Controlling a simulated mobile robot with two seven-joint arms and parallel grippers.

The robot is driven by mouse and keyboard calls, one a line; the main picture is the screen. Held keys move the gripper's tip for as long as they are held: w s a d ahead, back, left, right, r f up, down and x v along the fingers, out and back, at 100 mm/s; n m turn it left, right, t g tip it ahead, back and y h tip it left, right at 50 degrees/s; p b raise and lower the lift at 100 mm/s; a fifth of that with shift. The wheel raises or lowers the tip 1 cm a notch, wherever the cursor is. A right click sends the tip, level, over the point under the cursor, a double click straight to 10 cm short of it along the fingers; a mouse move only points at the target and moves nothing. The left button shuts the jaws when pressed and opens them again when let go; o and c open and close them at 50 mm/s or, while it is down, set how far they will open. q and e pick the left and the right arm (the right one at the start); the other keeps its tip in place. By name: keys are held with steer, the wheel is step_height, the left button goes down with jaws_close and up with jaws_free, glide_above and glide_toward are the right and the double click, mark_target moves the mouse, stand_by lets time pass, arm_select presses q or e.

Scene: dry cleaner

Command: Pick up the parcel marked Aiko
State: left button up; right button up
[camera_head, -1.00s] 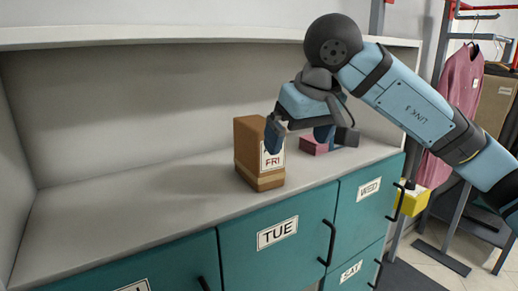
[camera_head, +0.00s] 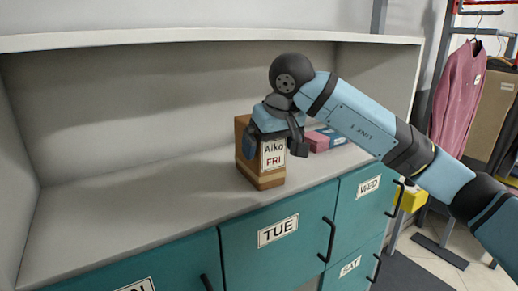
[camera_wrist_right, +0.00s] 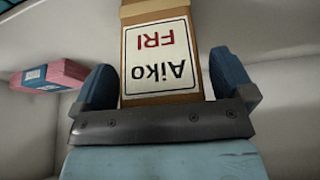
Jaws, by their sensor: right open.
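The parcel marked Aiko (camera_head: 262,177) is a brown box standing upright on the counter, with a white label reading "Aiko FRI". My right gripper (camera_head: 272,148) is open at the parcel's upper part, with one finger on either side of it. In the right wrist view the parcel (camera_wrist_right: 160,98) lies between the two open fingers of the right gripper (camera_wrist_right: 165,85), its label upside down. A gap shows at the right finger; whether the left finger touches cannot be told. My left gripper is not in view.
A pink and blue box (camera_head: 322,139) lies on the counter (camera_head: 130,205) just right of the parcel. Teal drawers (camera_head: 278,232) marked with weekdays are below. A shelf edge (camera_head: 200,40) runs above. The counter's left part is clear.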

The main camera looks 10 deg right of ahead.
steer(key=c, duration=1.2)
steer(key=shift+o, duration=0.2)
steer(key=shift+r, duration=0.1)
